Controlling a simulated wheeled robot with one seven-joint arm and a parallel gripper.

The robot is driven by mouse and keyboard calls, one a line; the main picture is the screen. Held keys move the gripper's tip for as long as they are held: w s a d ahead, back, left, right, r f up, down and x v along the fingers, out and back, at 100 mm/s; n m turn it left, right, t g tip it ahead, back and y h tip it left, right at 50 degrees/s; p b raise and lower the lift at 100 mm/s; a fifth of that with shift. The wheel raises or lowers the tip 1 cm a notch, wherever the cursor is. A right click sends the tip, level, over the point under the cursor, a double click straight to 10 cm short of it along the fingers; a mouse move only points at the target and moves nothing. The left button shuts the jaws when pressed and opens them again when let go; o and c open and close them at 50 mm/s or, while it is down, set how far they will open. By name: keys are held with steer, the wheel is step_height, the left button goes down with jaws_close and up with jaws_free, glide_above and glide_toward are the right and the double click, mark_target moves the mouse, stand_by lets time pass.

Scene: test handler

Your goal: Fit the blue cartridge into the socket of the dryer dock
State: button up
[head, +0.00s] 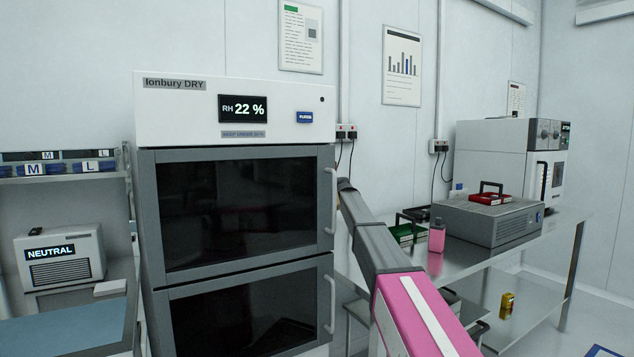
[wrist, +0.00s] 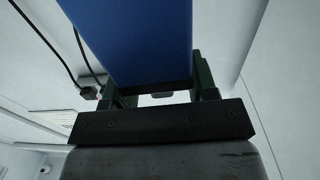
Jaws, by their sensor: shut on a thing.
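In the wrist view, the blue cartridge (wrist: 138,38) fills the top middle as a flat blue face. My gripper (wrist: 160,86) is shut on it, with one dark green finger on each side. The cartridge's far end runs out of the picture. In the head view, my pink and grey arm reaches up beside the dry cabinet, and neither my gripper nor the cartridge can be seen. I cannot make out the dryer dock or its socket in either view.
A tall dry cabinet (head: 224,110) with dark doors stands left of my arm. A NEUTRAL unit (head: 60,258) stands far left.

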steer(key=shift+w+a+r, duration=0.2)
steer(key=shift+a+r, duration=0.05)
steer(key=shift+a, duration=0.2)
steer(key=shift+w+a+r, duration=0.2)
steer(key=shift+a+r, duration=0.05)
steer(key=shift+a, duration=0.15)
steer(key=shift+s+d, duration=0.1)
steer(key=shift+f, duration=6.45)
steer(key=o, duration=1.4)
steer(key=v, duration=1)
steer(key=shift+s+d, duration=0.2)
steer(key=shift+d, duration=0.2)
